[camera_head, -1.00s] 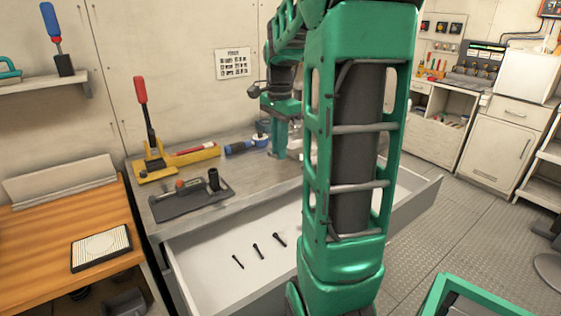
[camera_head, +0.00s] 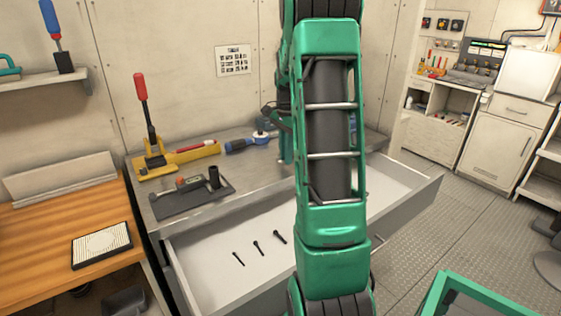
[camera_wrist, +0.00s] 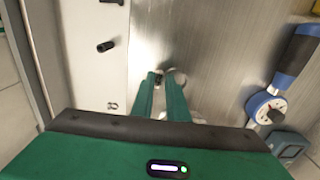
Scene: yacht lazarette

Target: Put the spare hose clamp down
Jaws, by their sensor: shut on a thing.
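In the wrist view my gripper (camera_wrist: 164,78) points down with its two green fingers close together. A small thin metal ring, which looks like the spare hose clamp (camera_wrist: 180,75), shows at the fingertips with a dark part between them. My gripper is shut on it, over the grey metal worktop (camera_wrist: 215,50) beside the open drawer. Whether the clamp touches the worktop I cannot tell. In the head view my arm hides the clamp and most of my gripper.
The open drawer (camera_head: 205,268) holds several dark bolts (camera_head: 258,248). A blue-handled tool with a dial (camera_wrist: 268,106) lies right of my gripper. A yellow tool with a red lever (camera_head: 160,160) and a dark tray (camera_head: 190,200) stand on the worktop's left.

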